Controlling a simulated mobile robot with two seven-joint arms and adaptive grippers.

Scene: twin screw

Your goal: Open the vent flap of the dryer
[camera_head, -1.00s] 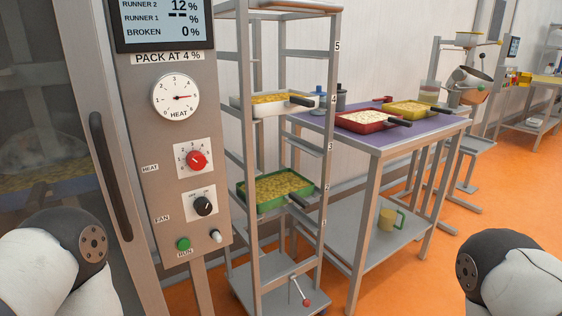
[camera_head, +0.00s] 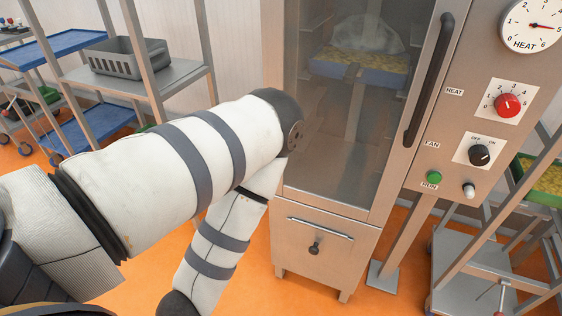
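The dryer (camera_head: 350,180) is a steel cabinet in the middle of the head view. Its tall glass door (camera_head: 335,130) looks shut and has a dark upright handle (camera_head: 429,80). Below the door is a lower front panel (camera_head: 340,265) with a bar handle (camera_head: 320,228) and a small dark knob (camera_head: 314,248). My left arm crosses the left half of the view, in front of the dryer's left side. Its gripper is out of view, and so is my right gripper.
The control panel (camera_head: 470,120) carries a heat dial, a red knob (camera_head: 508,105), a black fan switch (camera_head: 479,155) and a green run button (camera_head: 434,177). A rack with a green tray (camera_head: 543,175) stands at right. Shelves with a grey basket (camera_head: 128,62) and a blue-topped cart (camera_head: 65,47) stand at left.

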